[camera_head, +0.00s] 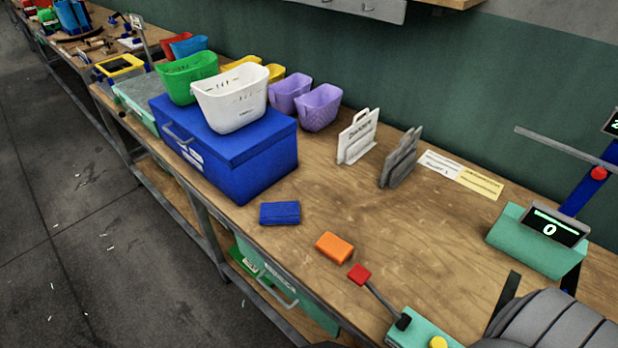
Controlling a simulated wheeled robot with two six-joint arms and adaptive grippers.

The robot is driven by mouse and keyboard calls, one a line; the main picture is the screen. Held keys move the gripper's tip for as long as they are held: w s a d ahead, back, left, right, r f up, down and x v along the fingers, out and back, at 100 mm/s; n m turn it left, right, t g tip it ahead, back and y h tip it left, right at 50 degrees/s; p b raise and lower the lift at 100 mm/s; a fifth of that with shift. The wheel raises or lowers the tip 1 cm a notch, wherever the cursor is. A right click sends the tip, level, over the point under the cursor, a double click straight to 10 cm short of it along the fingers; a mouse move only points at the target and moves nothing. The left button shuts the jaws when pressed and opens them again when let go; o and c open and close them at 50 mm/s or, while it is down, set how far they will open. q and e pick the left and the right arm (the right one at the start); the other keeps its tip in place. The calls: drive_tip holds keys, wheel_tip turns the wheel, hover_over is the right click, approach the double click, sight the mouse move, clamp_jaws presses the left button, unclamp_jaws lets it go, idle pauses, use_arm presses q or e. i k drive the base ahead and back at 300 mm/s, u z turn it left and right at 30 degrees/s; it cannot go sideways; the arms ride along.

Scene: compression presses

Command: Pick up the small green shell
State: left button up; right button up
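I cannot tell for sure which thing is the small green shell. A green basket (187,77) stands upright on the left part of the blue box, behind a white basket (231,97). A bright green piece (247,262) shows low under the table's front edge, partly hidden by the frame and a teal drawer. On the tabletop lie a small blue block (280,213) and a small orange block (334,247), apart from each other.
The blue box (225,155) stands on the wooden table (400,240). Purple baskets (318,107), sign holders (358,137) and a grey rack (400,158) stand behind. A teal display unit (535,240) reads 0. A red-tipped lever (360,274) stands front right. The table's middle is clear.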

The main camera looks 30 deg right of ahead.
sight(176, 82)
drive_tip(key=u, duration=1.15)
drive_tip(key=i, duration=2.8)
drive_tip(key=z, duration=4.15)
